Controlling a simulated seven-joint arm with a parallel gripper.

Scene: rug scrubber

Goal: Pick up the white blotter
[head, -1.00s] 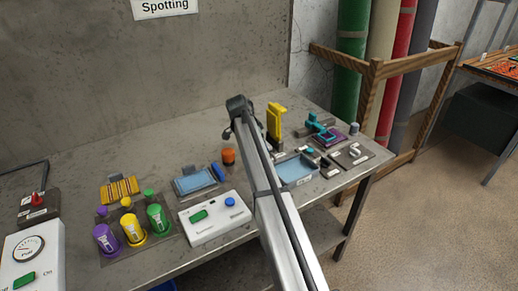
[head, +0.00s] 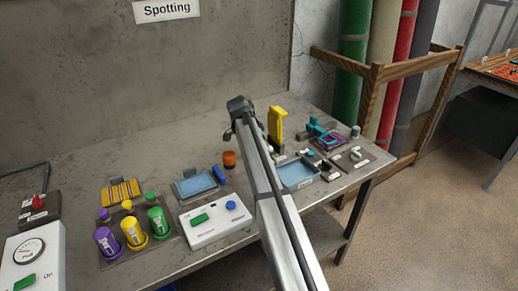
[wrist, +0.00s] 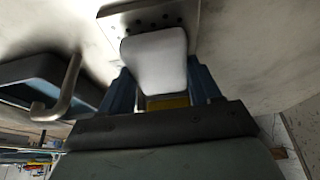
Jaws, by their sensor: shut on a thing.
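The white blotter (wrist: 155,55) is a pale rounded block in the middle of the wrist view. My gripper (wrist: 158,82) is shut on it, with a blue finger at each side. A metal plate with dark holes (wrist: 178,15) shows just beyond the blotter; I cannot tell whether they touch. A strip of yellow (wrist: 168,102) shows below the blotter, between the fingers. In the head view my arm hides the gripper and I cannot make out the blotter.
A blue tray (wrist: 30,72) and a bent metal rod (wrist: 62,98) lie left of my gripper in the wrist view. In the head view, a yellow upright piece (head: 277,124) and a light-blue tray (head: 297,172) stand right of my arm. A white control box (head: 214,220) stands left.

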